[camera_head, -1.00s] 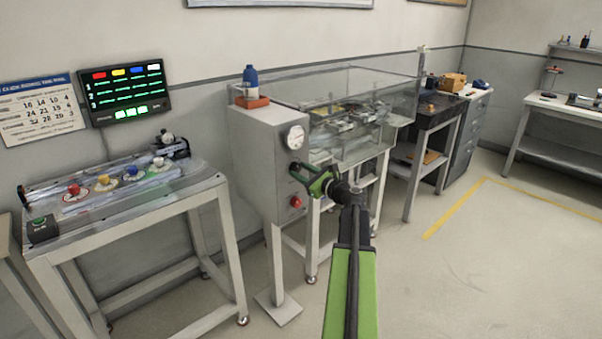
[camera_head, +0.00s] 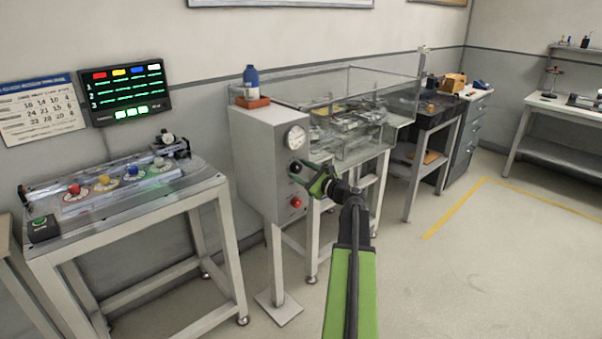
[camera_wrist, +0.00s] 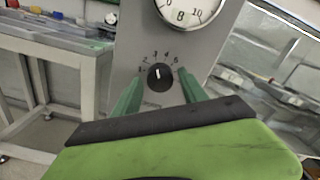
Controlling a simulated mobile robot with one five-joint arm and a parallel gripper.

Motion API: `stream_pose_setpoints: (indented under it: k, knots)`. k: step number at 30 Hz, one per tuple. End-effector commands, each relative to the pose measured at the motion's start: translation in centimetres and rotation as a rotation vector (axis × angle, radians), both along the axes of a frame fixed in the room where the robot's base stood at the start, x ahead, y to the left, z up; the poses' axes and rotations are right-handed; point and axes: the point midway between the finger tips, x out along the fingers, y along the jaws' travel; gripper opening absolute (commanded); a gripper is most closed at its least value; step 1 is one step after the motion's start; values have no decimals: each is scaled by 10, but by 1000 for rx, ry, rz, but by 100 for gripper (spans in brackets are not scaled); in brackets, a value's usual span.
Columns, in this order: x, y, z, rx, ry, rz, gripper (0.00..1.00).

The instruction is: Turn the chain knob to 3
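The black chain knob (camera_wrist: 160,77) sits on the front of a grey cabinet, with small numbers printed around its upper side. Its white mark points roughly up, towards the 3 and 4; I cannot tell exactly which number it meets. It also shows in the head view (camera_head: 296,167). My gripper (camera_wrist: 160,88) is open, with one green finger on each side of the knob in the wrist view. No contact shows, and the fingers look apart from the knob. In the head view my gripper (camera_head: 309,182) is close in front of the cabinet, just below right of the knob.
A round gauge (camera_wrist: 188,10) is above the knob, and a red button (camera_head: 295,202) is below it. A clear-walled tank (camera_head: 350,110) adjoins the cabinet (camera_head: 262,160) on the right. A table with coloured knobs (camera_head: 120,190) stands left. The floor at right is clear.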

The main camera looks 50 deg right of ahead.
Motion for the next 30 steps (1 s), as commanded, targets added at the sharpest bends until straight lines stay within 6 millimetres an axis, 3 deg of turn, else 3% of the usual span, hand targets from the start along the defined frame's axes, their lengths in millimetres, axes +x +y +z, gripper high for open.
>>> stream_pose_setpoints:
  k: [10, 14, 24, 30]
  knots:
    - [-2, 0, -1, -1, 2, -1, 59]
    - [-15, 1, -1, -1, 2, -2, 59]
    - [-107, 8, -1, -1, 2, -5, 59]
    - [-153, 11, -1, -1, 2, -3, 59]
